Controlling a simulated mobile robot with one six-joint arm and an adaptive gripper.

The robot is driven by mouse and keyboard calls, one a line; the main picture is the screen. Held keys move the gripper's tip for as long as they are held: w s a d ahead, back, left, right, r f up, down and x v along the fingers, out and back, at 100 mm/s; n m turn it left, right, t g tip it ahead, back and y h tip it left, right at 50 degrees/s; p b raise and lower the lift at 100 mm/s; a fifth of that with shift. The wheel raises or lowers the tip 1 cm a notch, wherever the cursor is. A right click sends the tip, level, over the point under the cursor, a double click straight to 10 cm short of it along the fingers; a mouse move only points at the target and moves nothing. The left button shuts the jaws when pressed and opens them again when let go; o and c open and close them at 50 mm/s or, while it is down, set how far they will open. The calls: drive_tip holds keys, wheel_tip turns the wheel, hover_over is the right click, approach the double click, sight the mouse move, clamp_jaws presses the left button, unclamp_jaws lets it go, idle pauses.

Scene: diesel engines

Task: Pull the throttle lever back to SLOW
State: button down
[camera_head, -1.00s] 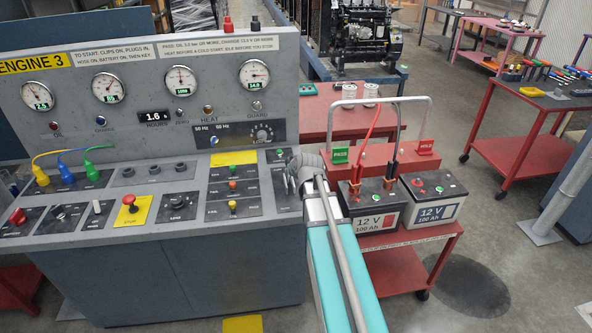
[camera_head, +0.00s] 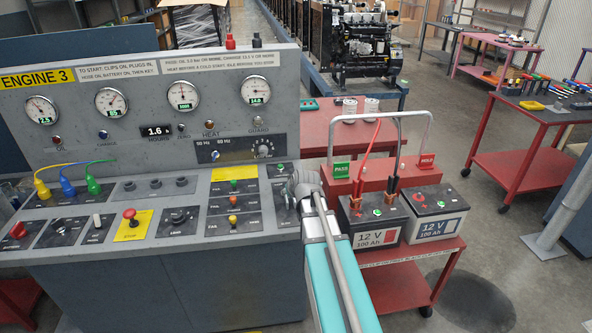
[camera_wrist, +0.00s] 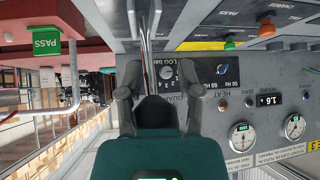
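The throttle lever seems to be the thin metal rod (camera_wrist: 146,50) in the wrist view, seen between my gripper's two fingers, nearer the left one. My gripper (camera_wrist: 158,72) has its fingers apart, with a visible gap. I cannot tell whether either finger touches the rod. In the head view, my gripper (camera_head: 292,194) is at the right end of the grey console (camera_head: 260,228), pointing down at its sloped top. There it hides most of the lever and its markings, so the lever's position cannot be read.
Close left of my gripper are PASS/FAIL switch plates (camera_head: 232,203); farther left is a red stop button (camera_head: 130,214). The gauge panel (camera_head: 150,133) rises behind. To the right, a red cart (camera_head: 405,285) holds two 12 V batteries and a metal hoop (camera_head: 430,125).

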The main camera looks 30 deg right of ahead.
drive_tip(key=shift+n+g+y, duration=0.4)
drive_tip(key=shift+g+y, duration=0.1)
drive_tip(key=shift+g, duration=0.4)
drive_tip(key=a, duration=0.2)
drive_tip(key=s+a+f, duration=0.1)
drive_tip(key=a, duration=0.1)
drive_tip(key=s+a+f, duration=0.1)
drive_tip(key=a, duration=0.2)
drive_tip(key=shift+s, duration=0.2)
drive_tip(key=s+a+f+n+g, duration=0.1)
drive_tip(key=s+a+f+g, duration=0.2)
drive_tip(key=s+a+g, duration=0.85)
drive_tip(key=w+d+r+m+t+p, duration=0.4)
drive_tip(key=w+d+r+p, duration=0.4)
drive_tip(key=d+r+p, duration=0.3)
drive_tip(key=w+d+r+m+t+p, duration=0.4)
drive_tip(key=w+d+r+p, duration=0.4)
drive_tip(key=d+r+p, duration=0.4)
drive_tip(key=shift+d+r+m, duration=0.3)
drive_tip(key=shift+d+r, duration=0.1)
drive_tip(key=shift+d, duration=0.45)
drive_tip(key=shift+w+f, duration=0.1)
wheel_tip(320, 180, down, 11)
drive_tip(key=a+b, duration=0.2)
drive_tip(key=b, duration=0.9)
drive_tip(key=shift+w+a, duration=0.4)
